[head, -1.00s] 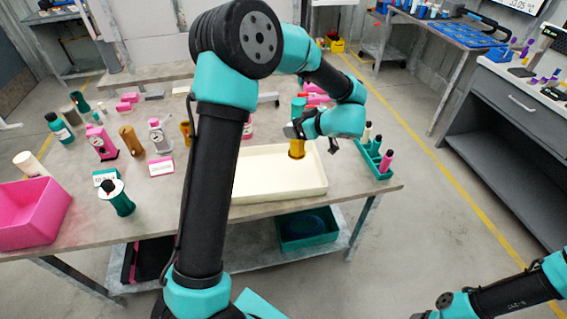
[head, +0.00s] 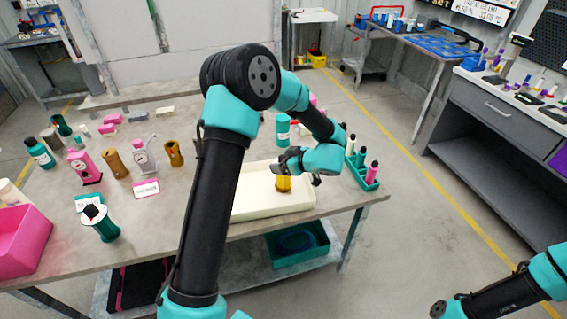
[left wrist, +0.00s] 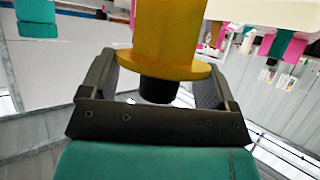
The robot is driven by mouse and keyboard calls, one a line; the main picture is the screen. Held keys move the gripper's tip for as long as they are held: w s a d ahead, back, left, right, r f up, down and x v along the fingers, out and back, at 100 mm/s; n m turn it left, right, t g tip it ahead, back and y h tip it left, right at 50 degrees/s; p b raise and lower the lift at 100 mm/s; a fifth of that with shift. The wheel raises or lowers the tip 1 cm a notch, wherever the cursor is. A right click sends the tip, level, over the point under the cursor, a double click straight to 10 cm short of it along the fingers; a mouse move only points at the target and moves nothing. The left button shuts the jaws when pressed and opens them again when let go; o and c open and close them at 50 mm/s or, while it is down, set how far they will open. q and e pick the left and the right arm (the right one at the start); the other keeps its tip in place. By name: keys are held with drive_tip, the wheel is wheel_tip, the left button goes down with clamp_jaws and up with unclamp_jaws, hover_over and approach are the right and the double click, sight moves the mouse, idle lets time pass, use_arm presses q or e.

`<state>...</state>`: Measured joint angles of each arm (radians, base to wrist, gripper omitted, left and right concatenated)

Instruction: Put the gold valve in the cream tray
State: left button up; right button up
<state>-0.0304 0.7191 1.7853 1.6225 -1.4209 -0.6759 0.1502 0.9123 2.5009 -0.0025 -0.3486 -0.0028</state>
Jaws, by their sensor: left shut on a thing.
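The gold valve (head: 283,184) is upright, at the right part of the cream tray (head: 245,212). My left gripper (head: 289,163) is shut on its top end from above. I cannot tell whether its lower end touches the tray floor. In the left wrist view the gold valve (left wrist: 170,35) shows its wide flange, and a black stem sits between the fingers (left wrist: 155,85). My left arm crosses in front and hides the tray's left part. Of my right arm only links show at the lower right; its gripper is out of view.
A teal rack (head: 362,180) with several bottles stands just right of the tray. A pink bin (head: 22,240) and a teal spool-like part (head: 101,224) are at the left.

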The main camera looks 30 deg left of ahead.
use_arm(q)
drive_tip(key=shift+f, duration=0.35)
drive_tip(key=o, duration=1.4)
drive_tip(key=shift+f, duration=0.15)
drive_tip(key=shift+c, duration=0.2)
drive_tip(key=shift+r, duration=0.2)
drive_tip(key=v, duration=1.2)
